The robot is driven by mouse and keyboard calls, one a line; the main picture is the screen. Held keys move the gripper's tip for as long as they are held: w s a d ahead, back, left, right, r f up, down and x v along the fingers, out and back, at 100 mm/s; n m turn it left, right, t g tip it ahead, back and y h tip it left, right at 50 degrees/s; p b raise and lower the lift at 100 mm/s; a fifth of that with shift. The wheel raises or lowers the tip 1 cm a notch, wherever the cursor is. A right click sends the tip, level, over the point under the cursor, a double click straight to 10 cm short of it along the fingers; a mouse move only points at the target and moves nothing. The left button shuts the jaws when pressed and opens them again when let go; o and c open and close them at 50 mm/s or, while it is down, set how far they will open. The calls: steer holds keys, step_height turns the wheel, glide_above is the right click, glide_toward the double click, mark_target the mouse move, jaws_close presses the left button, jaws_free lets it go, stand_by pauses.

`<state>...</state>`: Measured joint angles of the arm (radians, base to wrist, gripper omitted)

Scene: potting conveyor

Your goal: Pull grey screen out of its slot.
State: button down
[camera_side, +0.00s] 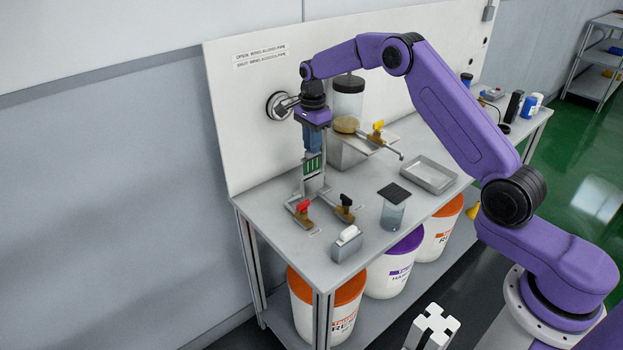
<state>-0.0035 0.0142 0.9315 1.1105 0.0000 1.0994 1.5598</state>
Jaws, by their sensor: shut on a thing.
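My gripper (313,150) points down over the left part of the bench. It is shut on the top of an upright grey piece, apparently the grey screen (314,185), small in this view. A green patch with pale marks (313,165) shows just below the fingers. The grey piece stands upright above a pipe fitting with a red-handled valve (303,206) and a black-handled valve (345,204). The slot itself is too small to make out, and I cannot tell how deep the screen sits in it.
A black-lidded jar (348,98) and a yellow-handled tap (378,127) stand behind on the right. Buckets stand below.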

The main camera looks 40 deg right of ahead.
steer(key=shift+r, duration=0.25)
steer(key=shift+r, duration=1.3)
step_height(320, 180, up, 7)
stand_by(0.9)
stand_by(0.4)
